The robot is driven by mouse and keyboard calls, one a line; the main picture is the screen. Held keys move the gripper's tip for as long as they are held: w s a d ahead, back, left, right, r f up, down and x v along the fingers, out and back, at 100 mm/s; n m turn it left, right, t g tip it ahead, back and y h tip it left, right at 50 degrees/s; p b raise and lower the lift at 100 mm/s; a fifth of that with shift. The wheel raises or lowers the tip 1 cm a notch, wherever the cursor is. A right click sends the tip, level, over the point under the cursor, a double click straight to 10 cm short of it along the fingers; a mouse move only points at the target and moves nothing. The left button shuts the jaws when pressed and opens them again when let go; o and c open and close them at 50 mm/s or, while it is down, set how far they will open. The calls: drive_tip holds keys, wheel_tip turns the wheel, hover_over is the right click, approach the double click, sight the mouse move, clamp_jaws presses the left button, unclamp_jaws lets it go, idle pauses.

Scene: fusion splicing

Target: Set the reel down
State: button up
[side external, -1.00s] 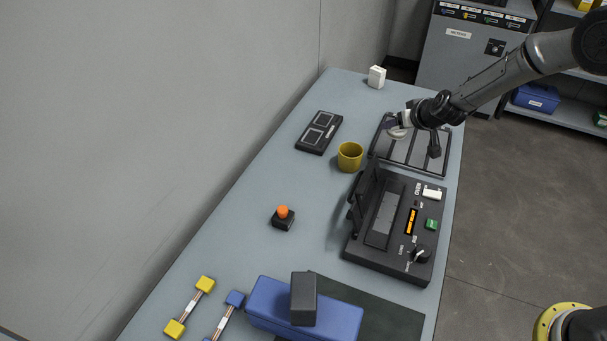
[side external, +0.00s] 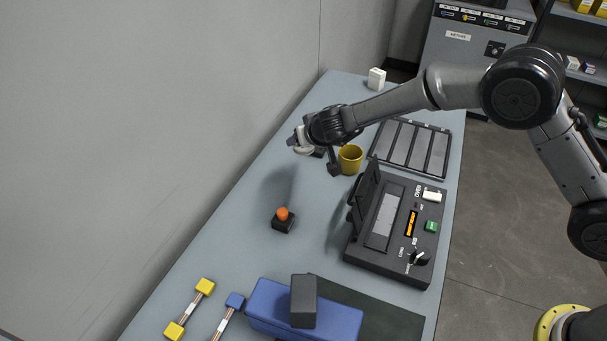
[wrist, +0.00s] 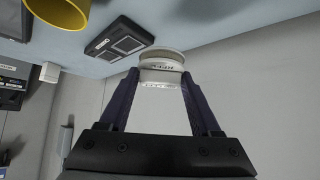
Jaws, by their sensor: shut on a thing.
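A pale white-grey reel (wrist: 162,66) is between the fingertips of my gripper (wrist: 160,85) in the wrist view. The gripper is shut on it. In the side external view my gripper (side external: 297,143) holds the reel (side external: 304,150) above the left-middle of the bench, left of the yellow cup. The reel is small there and partly hidden by the gripper.
The yellow cup (side external: 350,158) stands right of my gripper. A dark two-panel pad (wrist: 120,38) lies on the bench, mostly hidden behind my gripper in the side view. The splicer (side external: 396,228), slotted tray (side external: 412,147) and orange button (side external: 283,218) stand nearby. Bench (side external: 240,225) around the button is clear.

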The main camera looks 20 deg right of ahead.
wheel_tip(320, 180, down, 10)
drive_tip(key=shift+r, duration=0.15)
idle(0.3)
drive_tip(key=o, duration=1.4)
drive_tip(key=shift+c, duration=0.2)
drive_tip(key=shift+s+a+r, duration=0.1)
drive_tip(key=shift+s+r, duration=0.15)
drive_tip(key=v, duration=1.1)
drive_tip(key=shift+s, duration=0.15)
drive_tip(key=shift+r, duration=0.1)
